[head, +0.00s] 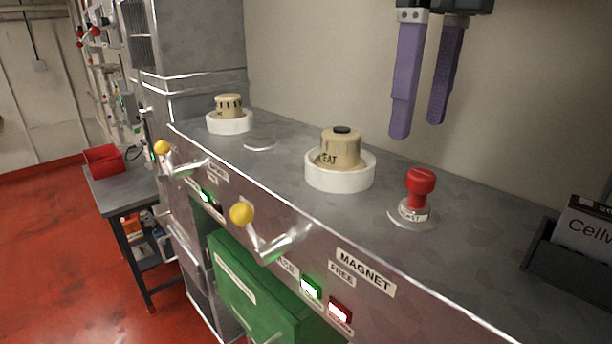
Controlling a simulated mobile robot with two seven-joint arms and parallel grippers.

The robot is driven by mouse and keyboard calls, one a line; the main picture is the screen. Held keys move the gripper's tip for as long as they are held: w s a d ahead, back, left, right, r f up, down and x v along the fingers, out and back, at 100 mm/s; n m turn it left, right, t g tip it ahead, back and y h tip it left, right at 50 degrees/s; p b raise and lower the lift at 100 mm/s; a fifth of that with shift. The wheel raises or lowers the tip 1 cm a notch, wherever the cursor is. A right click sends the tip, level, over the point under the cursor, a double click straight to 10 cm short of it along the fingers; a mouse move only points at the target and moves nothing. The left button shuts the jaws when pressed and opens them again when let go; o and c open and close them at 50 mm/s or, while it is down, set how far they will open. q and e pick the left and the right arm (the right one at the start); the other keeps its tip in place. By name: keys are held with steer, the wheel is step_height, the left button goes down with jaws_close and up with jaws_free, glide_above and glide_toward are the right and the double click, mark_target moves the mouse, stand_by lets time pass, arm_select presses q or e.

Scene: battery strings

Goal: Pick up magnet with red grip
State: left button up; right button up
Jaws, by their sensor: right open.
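The magnet with the red grip (420,187) stands upright on the grey metal counter, right of centre in the head view. Its lower part is a pale labelled collar on a round light disc (413,217). My right gripper (421,132) hangs above the counter near the back wall, with two purple fingers pointing down. It is open and empty. Its fingers look higher than the red grip and apart from it. My left gripper is not in view.
Two beige knobs in white rings, a larger one (341,150) and a smaller one (229,106), stand left of the magnet. Two yellow-knobbed levers (242,213) jut from the counter's front. A dark holder with a card (584,230) stands at the right. A side table (120,187) is at the left.

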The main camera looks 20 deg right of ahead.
mark_target(422, 173)
steer(key=shift+d+f, duration=0.25)
steer(key=shift+d, duration=0.15)
step_height(422, 173, down, 4)
steer(key=b, duration=0.3)
steer(key=f+b, duration=0.2)
steer(key=f, duration=0.1)
steer(key=f+b, duration=0.1)
steer(key=f, duration=0.1)
steer(key=shift+s+d+f, duration=0.15)
steer(key=shift+s, duration=0.1)
jaws_close()
